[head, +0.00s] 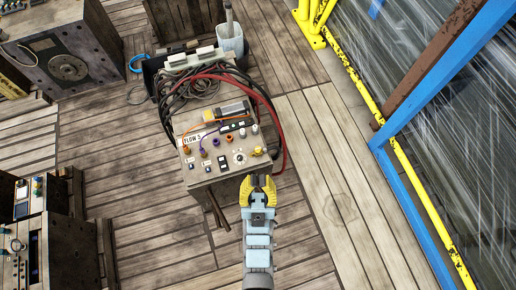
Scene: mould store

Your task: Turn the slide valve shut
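My gripper (258,181) has yellow-and-dark fingers and is in the head view, just below the front right corner of a control box. Its fingertips look apart, with nothing seen between them. The control box (228,177) is marked "FLOW 3" and has several small knobs on top. A yellow knob (258,151) sits at its right front corner, a short way above my fingertips in the picture. A round white dial (239,157) is left of that knob. I cannot tell which control is the slide valve. Whether the fingertips touch the box is unclear.
Black and red cables (205,82) lie over the box's back part. A pale bucket (230,42) stands behind. Grey machine units stand at upper left (68,68) and lower left (65,245). A yellow rail (372,110) and blue frame (415,205) border the right. Plank floor between is clear.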

